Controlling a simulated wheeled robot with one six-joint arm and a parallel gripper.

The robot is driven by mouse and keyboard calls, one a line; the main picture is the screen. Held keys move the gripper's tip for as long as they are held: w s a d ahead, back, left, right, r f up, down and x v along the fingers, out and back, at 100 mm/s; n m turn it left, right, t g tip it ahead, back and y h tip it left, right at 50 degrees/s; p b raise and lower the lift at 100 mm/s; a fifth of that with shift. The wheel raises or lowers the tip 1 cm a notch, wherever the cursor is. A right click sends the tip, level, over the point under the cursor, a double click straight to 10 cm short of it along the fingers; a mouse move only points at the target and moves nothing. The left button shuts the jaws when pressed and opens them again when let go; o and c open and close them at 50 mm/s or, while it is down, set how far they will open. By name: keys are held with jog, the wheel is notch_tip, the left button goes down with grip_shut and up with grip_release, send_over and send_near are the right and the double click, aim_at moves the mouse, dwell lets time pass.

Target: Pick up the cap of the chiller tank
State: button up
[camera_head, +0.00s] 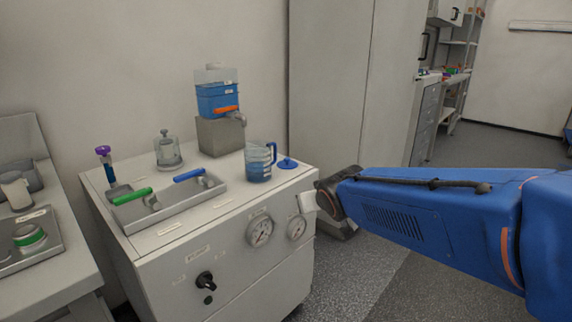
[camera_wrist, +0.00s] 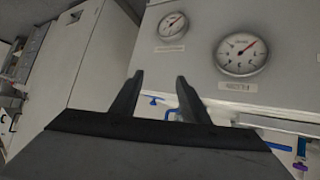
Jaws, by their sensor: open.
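A small round blue cap (camera_head: 287,163) with a raised knob lies on the top of the white cabinet (camera_head: 225,215), near its right edge. A clear tank (camera_head: 217,95) of blue liquid with an orange-handled tap stands on a grey block behind it. My gripper (camera_wrist: 158,76) is open and empty in the wrist view, pointing at the cabinet's gauge side. Its fingers are apart from the cap. A small blue shape between the fingers may be the cap, partly hidden. In the head view, the arm's end is just right of the cabinet, and the fingers cannot be made out.
A blue-handled jug (camera_head: 260,162) of blue liquid stands just left of the cap. A metal tray (camera_head: 172,201) with green- and blue-handled tools, a glass jar (camera_head: 168,150) and a purple-capped tube (camera_head: 105,165) are farther left. A tall cabinet (camera_head: 330,80) stands behind. Floor at right is clear.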

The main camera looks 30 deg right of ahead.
aim_at(288, 165)
jog(key=w+d+t, duration=0.1)
jog(key=w+t, duration=0.1)
jog(key=w, duration=0.6)
jog(key=w+d+r+t+y, duration=0.1)
jog(key=w+d+t, duration=0.1)
jog(key=w, duration=0.6)
jog(key=w+d+r+n+t+y, duration=0.1)
jog(key=w+d, duration=0.1)
jog(key=w, duration=0.7)
jog(key=shift+d+t, duration=0.15)
jog(key=shift+t, duration=0.25)
jog(key=shift+w+d+f, duration=0.1)
jog(key=shift+w+f, duration=0.05)
jog(key=shift+w, duration=0.7)
jog(key=shift+w+d+f, duration=0.1)
jog(key=shift+w+f, duration=0.05)
jog(key=shift+w, duration=0.7)
jog(key=shift+w+d+f, duration=0.1)
jog(key=shift+w+f, duration=0.05)
jog(key=shift+w, duration=0.7)
grip_shut()
